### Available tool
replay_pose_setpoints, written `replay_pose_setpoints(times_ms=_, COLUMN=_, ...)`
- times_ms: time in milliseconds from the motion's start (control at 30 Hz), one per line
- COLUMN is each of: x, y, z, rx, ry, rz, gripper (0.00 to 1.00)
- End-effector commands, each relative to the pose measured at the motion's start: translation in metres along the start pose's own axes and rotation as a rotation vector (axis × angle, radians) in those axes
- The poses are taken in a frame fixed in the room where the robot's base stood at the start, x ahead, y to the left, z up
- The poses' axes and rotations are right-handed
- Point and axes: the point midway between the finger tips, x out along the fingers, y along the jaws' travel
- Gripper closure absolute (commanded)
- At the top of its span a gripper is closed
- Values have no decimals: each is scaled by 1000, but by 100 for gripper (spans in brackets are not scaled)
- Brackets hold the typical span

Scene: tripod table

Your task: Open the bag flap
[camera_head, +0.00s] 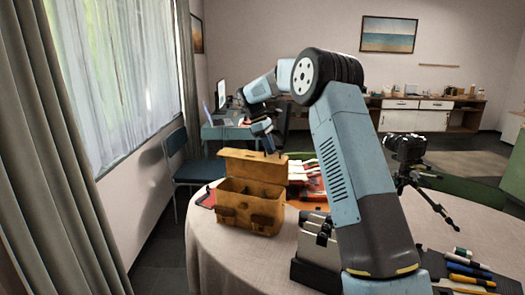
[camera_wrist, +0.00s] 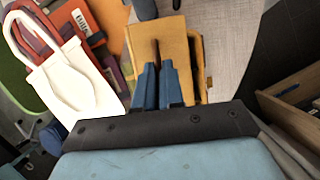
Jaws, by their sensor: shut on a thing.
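The tan leather bag (camera_head: 247,212) stands on the round table, with two buckled front pockets. Its flap (camera_head: 250,166) is raised at the back, and the inside of the bag shows as an open hollow. My gripper (camera_head: 270,150) is at the top edge of the flap, right of its middle. In the wrist view, the blue fingers of my gripper (camera_wrist: 157,68) are shut on the tan flap (camera_wrist: 178,32). The fingertips partly cover the flap, and the bag's body is mostly hidden behind it there.
The table (camera_head: 218,262) has a light cloth. A dark holder (camera_head: 316,245), a camera on a small tripod (camera_head: 408,150) and several markers (camera_head: 468,268) are further right. A blue chair (camera_head: 195,170) stands behind.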

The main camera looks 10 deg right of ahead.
Motion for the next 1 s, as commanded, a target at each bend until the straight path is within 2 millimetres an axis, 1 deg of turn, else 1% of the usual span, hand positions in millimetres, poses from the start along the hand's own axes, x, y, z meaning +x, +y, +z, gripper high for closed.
replay_pose_setpoints(times_ms=367, x=2, y=2, z=0, rx=1, ry=1, rz=-3, gripper=100)
replay_pose_setpoints(times_ms=400, x=2, y=1, z=0, rx=1, ry=1, rz=-3, gripper=89)
replay_pose_setpoints(times_ms=633, x=2, y=2, z=1, rx=3, ry=1, rz=-3, gripper=67)
replay_pose_setpoints(times_ms=867, x=1, y=2, z=2, rx=4, ry=1, rz=-2, gripper=67)
replay_pose_setpoints(times_ms=1000, x=-6, y=3, z=2, rx=4, ry=1, rz=-1, gripper=67)
